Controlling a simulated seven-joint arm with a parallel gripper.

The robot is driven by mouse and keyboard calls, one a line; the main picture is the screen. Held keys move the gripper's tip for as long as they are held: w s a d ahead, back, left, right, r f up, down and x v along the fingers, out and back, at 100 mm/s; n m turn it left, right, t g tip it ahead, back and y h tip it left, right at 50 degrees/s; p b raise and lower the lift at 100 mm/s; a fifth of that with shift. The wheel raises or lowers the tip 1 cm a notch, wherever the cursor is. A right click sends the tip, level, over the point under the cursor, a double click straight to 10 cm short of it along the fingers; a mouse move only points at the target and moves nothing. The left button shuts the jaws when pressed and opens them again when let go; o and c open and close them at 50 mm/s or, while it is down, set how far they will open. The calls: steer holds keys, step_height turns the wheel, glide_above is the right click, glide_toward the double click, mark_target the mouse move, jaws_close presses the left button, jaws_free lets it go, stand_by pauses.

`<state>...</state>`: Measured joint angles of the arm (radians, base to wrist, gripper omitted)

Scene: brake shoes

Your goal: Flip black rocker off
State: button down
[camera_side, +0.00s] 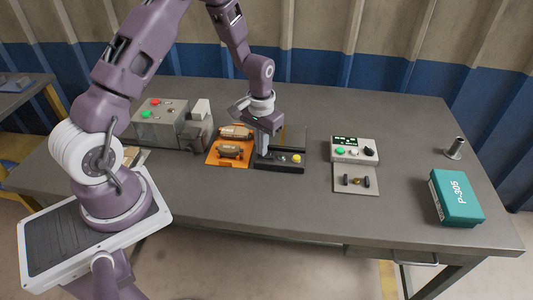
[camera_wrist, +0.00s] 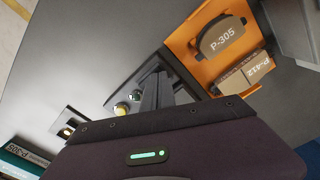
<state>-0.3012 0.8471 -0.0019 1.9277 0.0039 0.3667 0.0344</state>
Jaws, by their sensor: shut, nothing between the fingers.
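A low black control panel (camera_side: 292,168) lies on the table in the side view, with a yellow button (camera_side: 297,158) and a green button (camera_side: 281,157) on it. My gripper (camera_side: 263,153) points down at the left end of this panel, its fingers closed together and empty. I cannot tell whether the tips touch the panel. No black rocker can be made out clearly; the fingers cover that end of the panel. The gripper also shows in the wrist view (camera_wrist: 152,74), beside the green button (camera_wrist: 134,96) and the yellow button (camera_wrist: 121,108).
An orange tray (camera_side: 213,160) with brake shoes stands just left of the panel. A grey machine (camera_side: 160,130) with red and green buttons is farther left. A grey control box (camera_side: 353,158), a switch plate (camera_side: 340,188) and a teal box (camera_side: 456,198) are right.

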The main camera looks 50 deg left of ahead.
steer(key=shift+r, duration=3.5)
steer(key=s+d+r+t, duration=0.1)
steer(key=s+d+r, duration=0.1)
steer(key=r, duration=0.3)
steer(key=s+d+r+m+t, duration=0.1)
steer(key=s+d+r, duration=0.15)
steer(key=r, duration=0.35)
steer(key=s+d+r+t, duration=0.1)
steer(key=s+d+r, duration=0.15)
steer(key=r, duration=0.25)
steer(key=s+d+r+m+t, duration=0.1)
steer(key=s+d+r, duration=0.1)
steer(key=s, duration=0.6)
steer(key=s+d+r+m+t, duration=0.1)
steer(key=s+r, duration=0.3)
steer(key=s, duration=0.4)
steer(key=shift+s+d+t, duration=0.15)
steer(key=shift+d+t, duration=0.15)
steer(key=shift+d, duration=0.5)
